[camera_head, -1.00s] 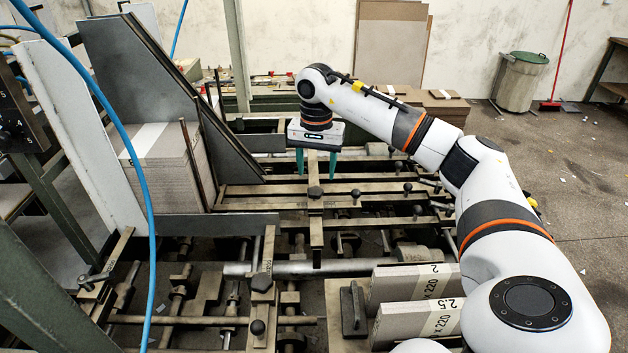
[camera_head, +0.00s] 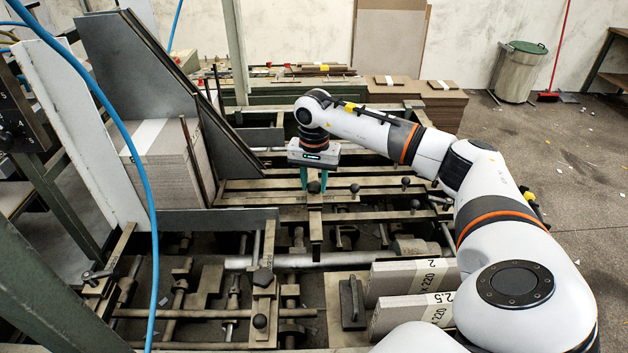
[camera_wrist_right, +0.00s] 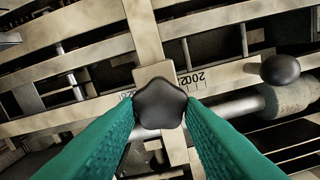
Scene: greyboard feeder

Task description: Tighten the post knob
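The post knob is a black star-shaped knob (camera_head: 314,187) on top of a bracket on the cross rails, in the middle of the head view. In the right wrist view the knob (camera_wrist_right: 160,104) sits between the two green fingertips. My right gripper (camera_head: 314,181) points down over it, and its fingers have closed in to the knob's left and right edges, with no clear gap showing. Numbers on a scale (camera_wrist_right: 193,80) show just behind the knob. My left gripper is not in view.
A round black knob (camera_wrist_right: 280,69) stands to the right in the wrist view. A stack of grey boards (camera_head: 170,165) stands at the left in the feeder. Labelled board packs (camera_head: 412,277) lie at front right. A blue hose (camera_head: 130,140) hangs at left.

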